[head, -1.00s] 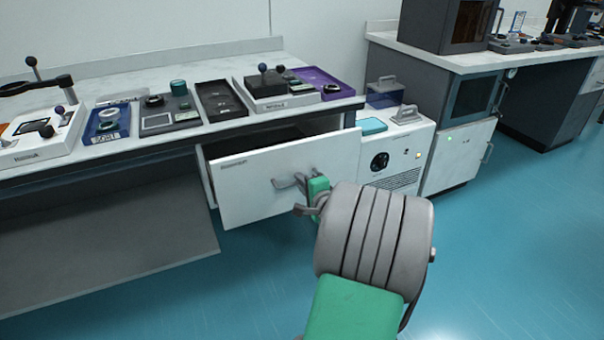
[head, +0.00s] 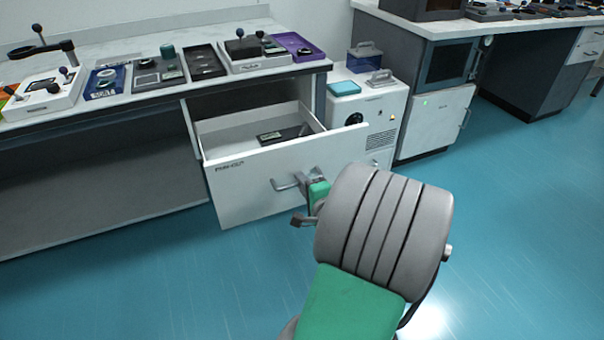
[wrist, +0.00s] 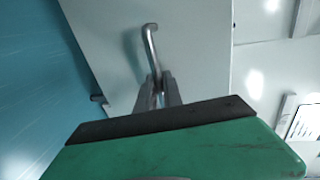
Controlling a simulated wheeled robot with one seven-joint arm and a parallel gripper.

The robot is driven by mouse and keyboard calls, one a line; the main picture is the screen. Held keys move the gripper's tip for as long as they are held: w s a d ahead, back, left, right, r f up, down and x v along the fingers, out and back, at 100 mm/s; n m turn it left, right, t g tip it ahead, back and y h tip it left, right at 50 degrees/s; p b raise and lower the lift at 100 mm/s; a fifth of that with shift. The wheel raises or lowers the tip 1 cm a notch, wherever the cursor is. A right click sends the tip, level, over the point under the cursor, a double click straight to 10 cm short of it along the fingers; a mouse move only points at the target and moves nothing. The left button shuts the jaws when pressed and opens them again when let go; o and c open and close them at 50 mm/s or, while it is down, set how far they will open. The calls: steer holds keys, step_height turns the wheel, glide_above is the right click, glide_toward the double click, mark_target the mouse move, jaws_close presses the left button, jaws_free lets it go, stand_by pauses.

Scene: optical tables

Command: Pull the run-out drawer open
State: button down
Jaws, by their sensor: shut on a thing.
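The run-out drawer (head: 243,190) stands well open under the bench, its white front facing me. Its inside shows, with a small dark flat item (head: 284,135) lying in it. The bar handle (head: 286,184) is on the drawer front. My gripper (head: 302,186) is at the handle, and my wrist hides part of the right side of the front. In the wrist view the fingers of my gripper (wrist: 158,90) are shut around the lower end of the handle (wrist: 151,48), against the pale drawer front (wrist: 195,50).
The bench top (head: 118,68) above carries several trays and fixtures. A white cabinet unit (head: 381,112) stands right of the drawer. Another bench with a white door (head: 436,122) is further right. The blue floor (head: 510,230) is clear on the right.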

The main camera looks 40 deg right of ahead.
steer(key=shift+f+v, duration=0.2)
steer(key=shift+v, duration=0.8)
steer(key=c, duration=1.5)
jaws_free()
steer(key=p+v, duration=0.1)
steer(key=v, duration=0.6)
steer(key=shift+s+a+p, duration=0.15)
steer(key=shift+s+p, duration=0.15)
steer(key=shift+s, duration=0.05)
steer(key=shift+r, duration=0.1)
